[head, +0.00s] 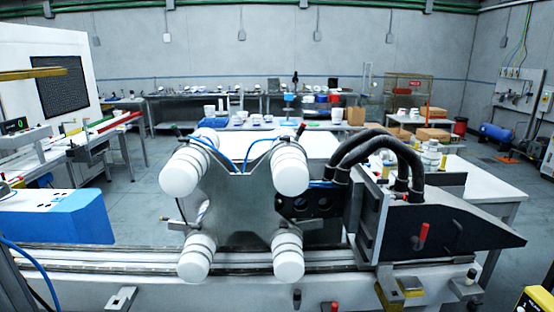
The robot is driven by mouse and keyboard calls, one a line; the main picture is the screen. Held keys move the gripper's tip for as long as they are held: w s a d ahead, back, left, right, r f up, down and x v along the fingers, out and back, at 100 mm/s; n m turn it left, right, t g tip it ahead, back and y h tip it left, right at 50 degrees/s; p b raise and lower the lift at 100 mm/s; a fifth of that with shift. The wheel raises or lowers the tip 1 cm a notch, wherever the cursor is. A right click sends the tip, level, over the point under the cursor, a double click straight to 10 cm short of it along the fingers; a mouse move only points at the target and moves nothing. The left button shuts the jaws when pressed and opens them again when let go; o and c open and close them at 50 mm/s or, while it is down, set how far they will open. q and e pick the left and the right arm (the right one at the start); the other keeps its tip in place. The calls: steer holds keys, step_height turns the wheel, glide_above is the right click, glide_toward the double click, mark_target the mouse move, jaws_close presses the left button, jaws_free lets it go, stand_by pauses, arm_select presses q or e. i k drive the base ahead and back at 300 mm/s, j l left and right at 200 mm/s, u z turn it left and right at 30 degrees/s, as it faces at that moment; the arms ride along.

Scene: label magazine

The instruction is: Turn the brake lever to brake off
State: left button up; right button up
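The label magazine (235,200) stands in the middle of the head view, a grey metal plate with a white roller at each corner. A red-handled lever (422,236) stands nearly upright on the dark housing at its right. A small red knob (334,307) and a black knob (297,298) show at the bottom edge. Short dark-tipped handles stick out near the top left roller (179,176) and top right roller (290,168). No brake label is readable, so I cannot tell which is the brake lever. Neither of my grippers is in view.
A metal rail (110,258) runs across the front below the rollers. Thick black hoses (370,150) arch over the right housing. A blue and white box (55,215) stands at left. A white table (480,182) is behind at right.

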mark_target(423, 236)
steer(key=z, duration=0.9)
steer(key=i+z, duration=0.4)
steer(key=i+j+z, duration=0.1)
steer(key=z, duration=0.25)
steer(key=i+j, duration=0.05)
